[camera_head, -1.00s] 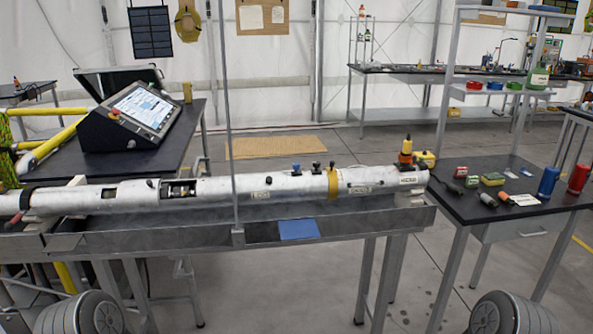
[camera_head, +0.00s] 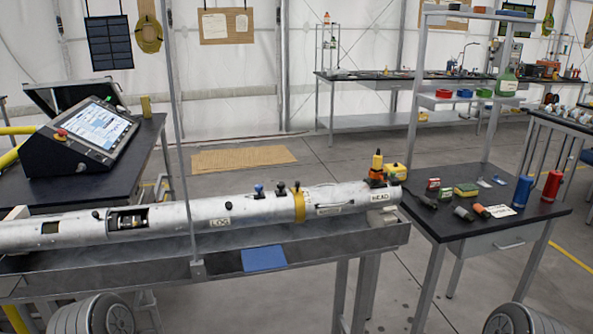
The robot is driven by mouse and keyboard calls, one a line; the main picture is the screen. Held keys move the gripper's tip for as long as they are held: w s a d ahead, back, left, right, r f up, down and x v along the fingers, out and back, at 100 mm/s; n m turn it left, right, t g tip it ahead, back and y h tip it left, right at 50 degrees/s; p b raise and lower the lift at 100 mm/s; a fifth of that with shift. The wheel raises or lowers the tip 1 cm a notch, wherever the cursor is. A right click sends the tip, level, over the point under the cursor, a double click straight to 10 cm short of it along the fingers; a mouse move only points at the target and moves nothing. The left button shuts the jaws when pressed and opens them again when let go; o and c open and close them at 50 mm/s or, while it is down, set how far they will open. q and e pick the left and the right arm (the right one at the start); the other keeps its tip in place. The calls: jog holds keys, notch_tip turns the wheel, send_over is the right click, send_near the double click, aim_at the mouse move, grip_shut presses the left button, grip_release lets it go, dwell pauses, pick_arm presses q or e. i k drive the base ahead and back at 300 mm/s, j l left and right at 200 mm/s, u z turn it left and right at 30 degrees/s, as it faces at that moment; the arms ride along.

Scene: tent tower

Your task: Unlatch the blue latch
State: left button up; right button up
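A small blue latch (camera_head: 259,191) sits on top of a long silver tube (camera_head: 170,220), left of two black latches (camera_head: 288,187) and a yellow band (camera_head: 299,205). The tube lies level along a grey metal trough (camera_head: 330,239). I cannot tell the latch's exact position at this size. Neither of my grippers is in view, and nothing touches the latch.
A blue sheet (camera_head: 264,258) hangs on the trough's front. A thin upright post (camera_head: 180,120) stands before the tube, left of the latch. A black table (camera_head: 470,222) with tools, cans and sponges is at right. A console (camera_head: 85,138) stands at left.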

aim_at(258, 188)
jog(key=i+z, duration=0.35)
jog(key=i, duration=0.15)
jog(key=i+j+z, duration=0.15)
jog(key=i+z, duration=0.2)
jog(key=i, duration=0.15)
